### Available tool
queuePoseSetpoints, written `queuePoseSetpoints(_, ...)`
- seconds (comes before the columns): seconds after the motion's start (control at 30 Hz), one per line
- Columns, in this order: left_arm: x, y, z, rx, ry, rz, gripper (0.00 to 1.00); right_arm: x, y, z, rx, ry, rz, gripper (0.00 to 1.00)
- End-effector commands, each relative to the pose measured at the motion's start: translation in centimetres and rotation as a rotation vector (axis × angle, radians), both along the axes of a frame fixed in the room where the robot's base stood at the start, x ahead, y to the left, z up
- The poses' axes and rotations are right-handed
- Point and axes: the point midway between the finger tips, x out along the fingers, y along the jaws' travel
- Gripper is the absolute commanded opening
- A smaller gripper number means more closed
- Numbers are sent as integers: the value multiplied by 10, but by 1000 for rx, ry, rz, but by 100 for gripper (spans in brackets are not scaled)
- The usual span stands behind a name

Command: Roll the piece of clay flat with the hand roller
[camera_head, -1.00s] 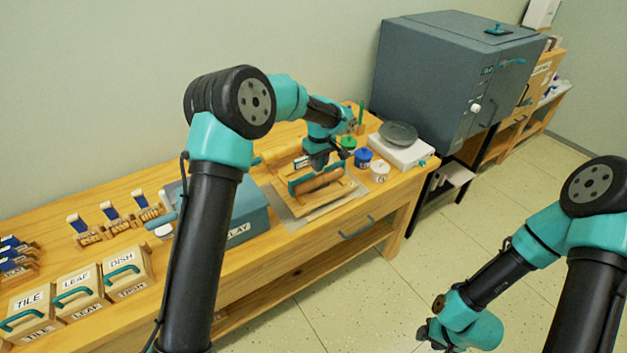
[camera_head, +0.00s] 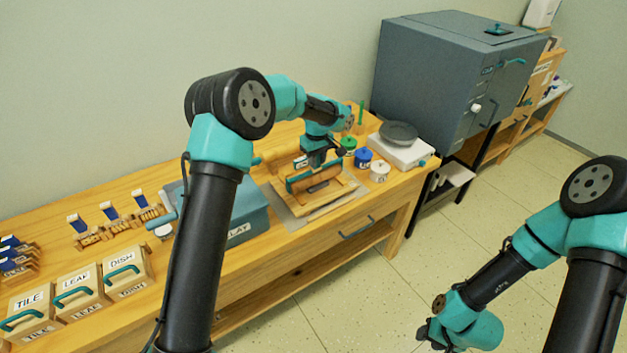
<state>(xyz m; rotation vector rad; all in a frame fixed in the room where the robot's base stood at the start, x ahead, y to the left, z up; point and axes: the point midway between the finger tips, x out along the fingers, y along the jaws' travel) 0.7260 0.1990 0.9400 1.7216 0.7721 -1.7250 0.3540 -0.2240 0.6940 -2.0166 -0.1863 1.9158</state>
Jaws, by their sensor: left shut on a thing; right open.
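The hand roller (camera_head: 316,182) is a wooden cylinder with a teal handle bar above it, over the wooden board at the right part of the bench. My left gripper (camera_head: 318,166) points down and is shut on the roller's handle. The wooden board (camera_head: 328,204) lies on a grey mat (camera_head: 290,219). I cannot make out the clay; the roller and gripper may cover it. My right gripper (camera_head: 432,335) is open and empty, low over the floor in front of the bench.
A blue-grey box labelled CLAY (camera_head: 243,215) stands left of the board. Several small jars, including a blue one (camera_head: 363,159), and a white scale (camera_head: 403,152) stand to its right. Lidded boxes (camera_head: 75,291) and stamps stand at the left. A large kiln (camera_head: 440,80) is beyond.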

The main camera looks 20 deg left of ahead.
Motion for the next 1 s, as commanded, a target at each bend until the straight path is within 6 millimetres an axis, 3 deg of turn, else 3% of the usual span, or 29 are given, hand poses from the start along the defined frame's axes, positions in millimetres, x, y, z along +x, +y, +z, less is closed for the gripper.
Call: queuePoseSetpoints(1.0,13,15,-7,-2,3,0,0,0,0,0,0,0,0,43)
